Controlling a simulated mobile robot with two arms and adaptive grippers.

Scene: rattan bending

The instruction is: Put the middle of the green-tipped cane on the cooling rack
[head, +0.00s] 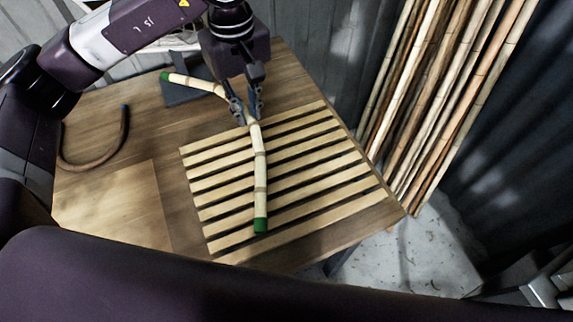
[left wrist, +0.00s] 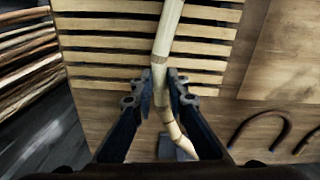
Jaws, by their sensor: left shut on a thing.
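The green-tipped cane (head: 260,170) is pale and jointed, with a green tip at each end, and is bent near its middle. In the head view its straight part lies over the slatted wooden cooling rack (head: 205,212), and its other part angles off to the upper left. My left gripper (head: 246,116) is shut on the cane near the bend, by the rack's far edge. The left wrist view shows the cane (left wrist: 167,40) between the fingers (left wrist: 162,92), with rack slats (left wrist: 105,40) behind. I cannot tell whether the cane touches the slats. My right gripper is not in view.
A brown curved cane (head: 124,130) lies at the left of the wooden table (head: 140,107). A dark block or plate (head: 188,93) is under the cane's far end. Upright bamboo poles (head: 440,90) stand beyond the table's right edge. A paler board (head: 110,205) lies left of the rack.

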